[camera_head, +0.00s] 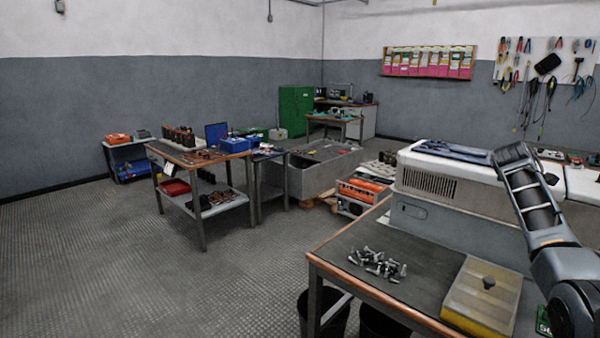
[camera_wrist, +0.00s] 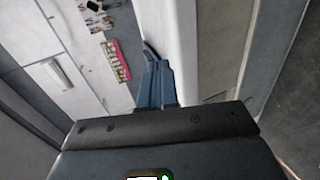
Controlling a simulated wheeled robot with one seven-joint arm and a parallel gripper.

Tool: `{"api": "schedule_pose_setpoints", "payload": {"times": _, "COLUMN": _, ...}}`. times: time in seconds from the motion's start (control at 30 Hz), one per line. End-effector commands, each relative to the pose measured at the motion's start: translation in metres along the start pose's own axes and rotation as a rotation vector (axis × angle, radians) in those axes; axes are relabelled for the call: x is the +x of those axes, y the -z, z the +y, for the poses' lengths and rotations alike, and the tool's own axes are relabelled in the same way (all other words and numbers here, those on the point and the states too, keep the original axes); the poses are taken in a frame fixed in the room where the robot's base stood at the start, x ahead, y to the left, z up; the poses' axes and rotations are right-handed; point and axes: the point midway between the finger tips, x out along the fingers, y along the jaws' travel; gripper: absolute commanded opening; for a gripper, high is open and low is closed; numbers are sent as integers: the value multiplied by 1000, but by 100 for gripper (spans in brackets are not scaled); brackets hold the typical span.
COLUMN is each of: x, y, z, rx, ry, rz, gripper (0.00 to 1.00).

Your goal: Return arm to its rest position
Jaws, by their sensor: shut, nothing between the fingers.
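My arm (camera_head: 552,240) reaches up from the lower right corner in the head view, over the right end of the workbench and in front of the white-topped grey machine. Its far end is at the machine's top edge. In the wrist view my gripper (camera_wrist: 150,52) shows its blue-grey fingers together and empty. They point towards the back wall, close beside a pale surface. I cannot tell whether they touch it. In the head view I cannot make out the fingers clearly.
The workbench (camera_head: 340,248) carries a pile of bolts (camera_head: 378,264) and a yellow box with a clear lid (camera_head: 482,296). The grey machine (camera_head: 445,212) stands behind it. A table (camera_head: 215,158) with parts stands further left. The floor at left is clear.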

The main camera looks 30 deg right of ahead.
Motion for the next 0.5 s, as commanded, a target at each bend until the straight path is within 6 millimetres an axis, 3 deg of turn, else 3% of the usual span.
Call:
{"api": "schedule_pose_setpoints", "payload": {"times": 0.27, "x": -10, "y": 24, "z": -42, "rx": 29, "ry": 13, "rz": 56, "gripper": 0}}
{"api": "schedule_pose_setpoints", "payload": {"times": 0.5, "x": -30, "y": 53, "z": -98, "rx": 73, "ry": 31, "rz": 133, "gripper": 0}}
